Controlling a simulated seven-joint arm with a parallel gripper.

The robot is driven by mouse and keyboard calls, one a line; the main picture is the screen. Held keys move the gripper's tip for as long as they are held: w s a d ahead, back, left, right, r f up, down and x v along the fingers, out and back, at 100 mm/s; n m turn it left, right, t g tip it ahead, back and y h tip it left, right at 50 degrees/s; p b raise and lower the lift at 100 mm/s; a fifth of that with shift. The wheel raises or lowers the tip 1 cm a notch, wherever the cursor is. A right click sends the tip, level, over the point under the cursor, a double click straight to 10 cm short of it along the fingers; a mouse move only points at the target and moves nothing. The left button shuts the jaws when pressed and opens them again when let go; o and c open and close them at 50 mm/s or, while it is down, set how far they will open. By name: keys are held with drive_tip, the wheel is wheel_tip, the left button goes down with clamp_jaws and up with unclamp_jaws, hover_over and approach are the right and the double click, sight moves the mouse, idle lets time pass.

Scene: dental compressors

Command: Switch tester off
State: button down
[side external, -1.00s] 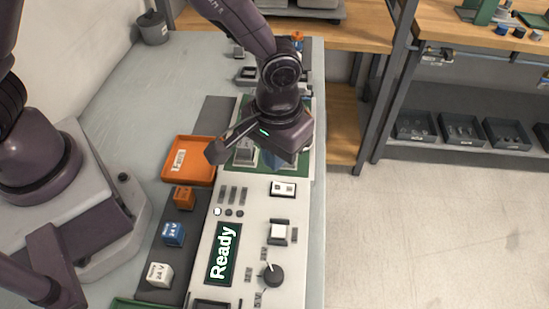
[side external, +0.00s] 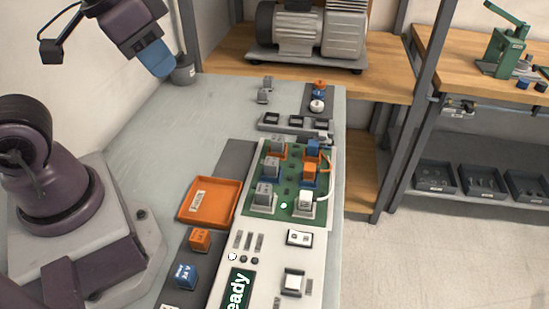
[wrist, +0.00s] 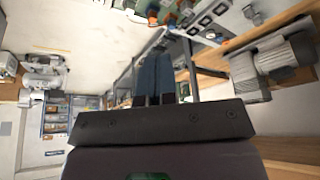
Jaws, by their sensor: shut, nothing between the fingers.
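The tester (side external: 312,262) is a pale panel on the bench, cut off by the bottom edge of the side view. Above is a green board (side external: 287,180) with grey, blue, orange and white relays and a small bright green light. My gripper (side external: 160,62) is raised at the upper left, far from the tester. Its blue fingers (wrist: 154,80) are shut and empty.
An orange tray (side external: 210,202) lies left of the board. Orange (side external: 200,240) and blue (side external: 185,276) relays sit on a dark strip below it. A grey rack (side external: 295,123) stands beyond the board. A compressor (side external: 310,32) stands on the wooden shelf behind. The bench's left part is clear.

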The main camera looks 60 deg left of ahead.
drive_tip(key=shift+s+a+r+n+t, duration=0.25)
drive_tip(key=shift+a+r+n+t, duration=0.2)
drive_tip(key=shift+a+r, duration=0.3)
drive_tip(key=shift+d, duration=0.1)
drive_tip(key=w+d+f+m+g, duration=0.4)
drive_tip(key=w+d+f+m, duration=0.3)
drive_tip(key=m, duration=0.6)
drive_tip(key=w+d+f+m+g+h, duration=0.1)
drive_tip(key=w+d+f+m+g, duration=0.3)
drive_tip(key=w+d+f+m, duration=0.4)
drive_tip(key=shift+w+d+f+m+h, duration=0.3)
drive_tip(key=shift+d+m, duration=0.6)
drive_tip(key=shift+m, duration=2.25)
